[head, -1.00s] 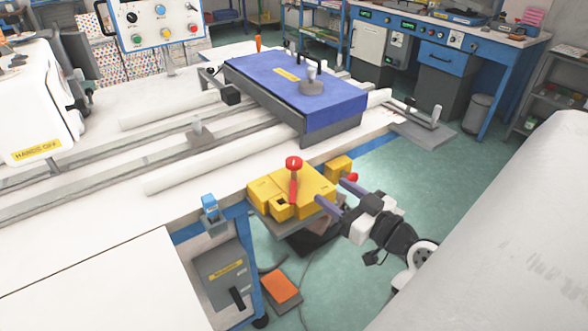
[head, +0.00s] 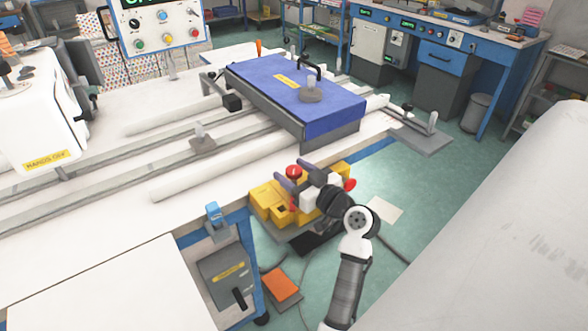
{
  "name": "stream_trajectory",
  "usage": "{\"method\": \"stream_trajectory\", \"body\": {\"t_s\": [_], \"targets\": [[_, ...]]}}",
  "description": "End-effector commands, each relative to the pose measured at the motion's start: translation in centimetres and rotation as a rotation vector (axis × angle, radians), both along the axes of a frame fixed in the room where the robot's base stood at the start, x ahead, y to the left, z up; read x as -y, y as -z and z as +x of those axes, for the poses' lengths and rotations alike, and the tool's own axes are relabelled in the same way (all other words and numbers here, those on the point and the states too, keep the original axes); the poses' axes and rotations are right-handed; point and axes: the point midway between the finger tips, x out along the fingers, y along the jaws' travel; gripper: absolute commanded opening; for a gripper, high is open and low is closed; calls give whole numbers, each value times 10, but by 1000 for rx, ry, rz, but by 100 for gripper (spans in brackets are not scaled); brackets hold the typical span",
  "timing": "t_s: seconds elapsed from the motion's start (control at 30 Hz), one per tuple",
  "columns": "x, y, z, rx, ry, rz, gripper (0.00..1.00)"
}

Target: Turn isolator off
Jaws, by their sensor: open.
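A yellow box (head: 268,203), likely the isolator, sits on a small shelf at the table's front edge. Its red-topped handle (head: 293,171) stands up from it, and a bit of red shows lower down. My gripper (head: 291,178) is open over the box, reaching in from the right. Its two dark fingers appear to lie on either side of the red handle; I cannot tell whether they touch it. My gripper hides much of the box's top and the handle's lower part. A red knob (head: 350,184) shows at the box's right end.
A blue-covered clamp block (head: 335,108) lies on the white table behind. A grey box with a black lever (head: 226,278) hangs below the table at left. An orange pedal (head: 283,285) is on the floor. A white machine (head: 35,125) stands far left.

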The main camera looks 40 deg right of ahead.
Motion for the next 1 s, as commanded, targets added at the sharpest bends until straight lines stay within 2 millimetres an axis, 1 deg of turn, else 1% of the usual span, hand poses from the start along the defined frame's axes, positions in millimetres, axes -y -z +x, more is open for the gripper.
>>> {"method": "stream_trajectory", "body": {"t_s": [0.23,0.27,0.6,0.7,1.0], "targets": [[0,0,1,0,0,0,58],[0,0,1,0,0,0,56],[0,0,1,0,0,0,11],[0,0,1,0,0,0,0],[-1,1,1,1,41,1,0]]}}
